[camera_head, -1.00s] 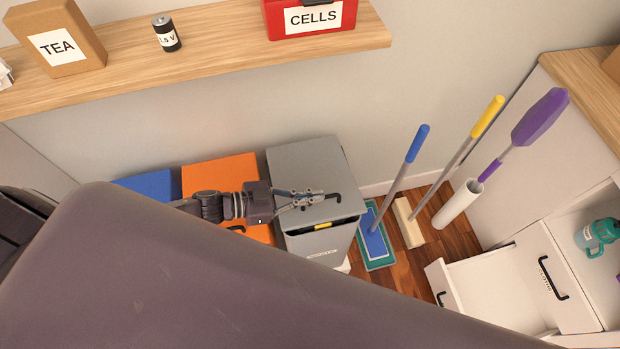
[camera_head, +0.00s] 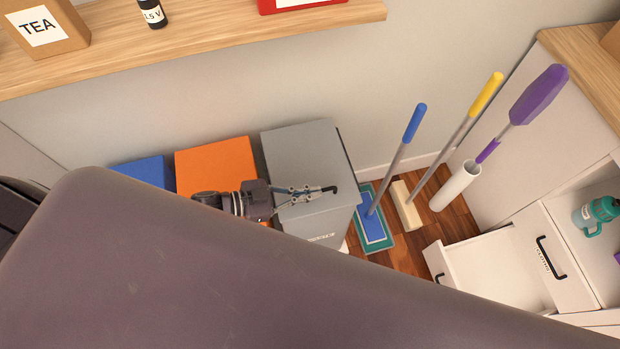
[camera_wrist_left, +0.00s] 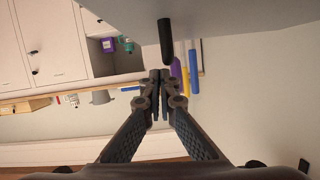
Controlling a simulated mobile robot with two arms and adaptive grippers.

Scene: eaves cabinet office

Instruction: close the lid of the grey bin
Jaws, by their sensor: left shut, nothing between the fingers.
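The grey bin (camera_head: 325,222) stands against the wall, right of the orange bin. Its lid (camera_head: 305,150) lies flat on top, and no gap shows along the visible part of its front edge. The lid's black handle (camera_head: 334,189) also shows in the left wrist view (camera_wrist_left: 166,42), just ahead of the fingertips. My left gripper (camera_head: 318,190) is shut and empty, low over the front of the lid; the fingers also show in the left wrist view (camera_wrist_left: 160,80). I cannot tell if they touch the lid or handle. My right gripper is not in view.
An orange bin (camera_head: 215,165) and a blue bin (camera_head: 142,172) stand to the left. A blue-handled mop (camera_head: 402,155), a yellow-handled broom (camera_head: 460,140) and a purple duster (camera_head: 535,98) stand to the right. An open drawer (camera_head: 490,262) is at lower right. A wooden shelf (camera_head: 200,35) runs above.

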